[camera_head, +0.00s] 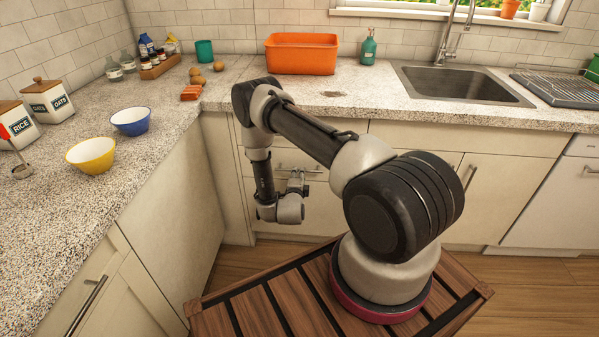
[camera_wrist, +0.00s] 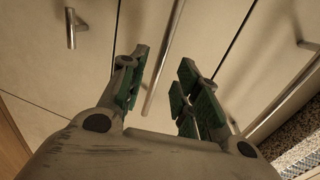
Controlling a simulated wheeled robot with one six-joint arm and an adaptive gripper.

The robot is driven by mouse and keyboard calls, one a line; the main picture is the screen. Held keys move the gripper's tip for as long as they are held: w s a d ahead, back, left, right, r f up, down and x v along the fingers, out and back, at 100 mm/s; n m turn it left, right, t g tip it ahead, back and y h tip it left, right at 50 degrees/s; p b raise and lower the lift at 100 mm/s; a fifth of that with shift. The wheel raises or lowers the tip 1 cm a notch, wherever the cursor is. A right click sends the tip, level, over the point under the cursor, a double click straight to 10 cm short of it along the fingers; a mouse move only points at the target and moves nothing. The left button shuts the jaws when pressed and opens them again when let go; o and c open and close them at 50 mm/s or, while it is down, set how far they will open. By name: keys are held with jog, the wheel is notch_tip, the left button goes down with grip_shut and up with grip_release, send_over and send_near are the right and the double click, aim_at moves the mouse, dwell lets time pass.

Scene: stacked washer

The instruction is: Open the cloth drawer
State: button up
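No label marks the cloth drawer, so I cannot tell for certain which front it is. A pale drawer front (camera_wrist: 210,28) with a long metal bar handle (camera_wrist: 164,62) fills the middle of the wrist view and looks closed. My gripper (camera_wrist: 160,88) is open, its green-padded fingers on either side of the lower part of this handle. I cannot tell whether either finger touches it. In the head view my gripper (camera_head: 297,186) is low in front of the back cabinets, by a horizontal handle (camera_head: 312,171), partly hidden by my arm.
Other handles show in the wrist view, at upper left (camera_wrist: 71,28) and upper right (camera_wrist: 308,45). The speckled counter (camera_head: 225,93) overhangs the fronts. The left cabinet run (camera_head: 170,215) stands close to my arm's left. Bowls, canisters and an orange tub (camera_head: 301,55) stand on top.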

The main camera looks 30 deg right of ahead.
jog(key=x, duration=0.5)
jog(key=shift+c, duration=0.5)
grip_shut()
